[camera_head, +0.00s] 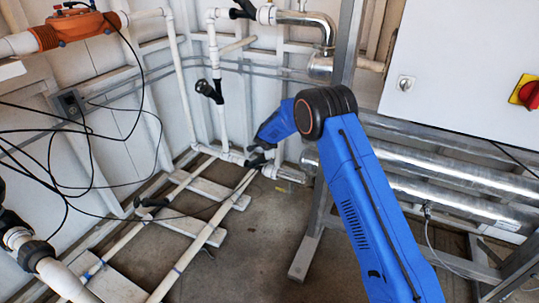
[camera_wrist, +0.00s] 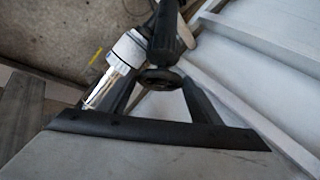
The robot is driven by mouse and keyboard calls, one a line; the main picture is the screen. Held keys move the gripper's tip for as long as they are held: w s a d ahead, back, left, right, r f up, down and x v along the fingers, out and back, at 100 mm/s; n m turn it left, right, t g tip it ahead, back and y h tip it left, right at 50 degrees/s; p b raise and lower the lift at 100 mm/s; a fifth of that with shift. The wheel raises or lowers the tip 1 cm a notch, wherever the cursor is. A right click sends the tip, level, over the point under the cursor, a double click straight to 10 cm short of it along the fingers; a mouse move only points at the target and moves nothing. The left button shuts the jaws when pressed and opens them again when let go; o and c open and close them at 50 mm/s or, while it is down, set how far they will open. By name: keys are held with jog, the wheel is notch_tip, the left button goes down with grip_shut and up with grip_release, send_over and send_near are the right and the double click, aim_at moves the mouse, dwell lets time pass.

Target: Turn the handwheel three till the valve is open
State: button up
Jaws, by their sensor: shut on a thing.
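My gripper (camera_head: 262,153) reaches down past the end of my blue arm to the low white pipe run near the back corner. In the wrist view its two dark fingers (camera_wrist: 160,88) stand on either side of a small round black wheel (camera_wrist: 160,77), and the gripper is shut on it. I take this to be the handwheel; no number shows on it. A black valve part (camera_wrist: 165,32) rises just behind the wheel, beside a white pipe fitting (camera_wrist: 128,50). In the head view the wheel is mostly hidden by my gripper, and the valve's position cannot be told.
Another black handle (camera_head: 152,202) sits on the floor pipes, and one (camera_head: 208,90) on the upright pipe. Silver cylinders (camera_head: 450,175) and a metal frame leg (camera_head: 304,255) stand close on the right. Black cables (camera_head: 85,130) hang at left. Some concrete floor (camera_head: 240,255) is clear.

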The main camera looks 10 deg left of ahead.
jog(key=shift+s+d+f+n+t, duration=0.1)
jog(key=shift+n+t, duration=0.5)
jog(key=shift+n, duration=0.1)
dwell(0.3)
jog(key=o, duration=1)
jog(key=v, duration=1.7)
jog(key=shift+d, duration=0.3)
jog(key=shift+d, duration=0.1)
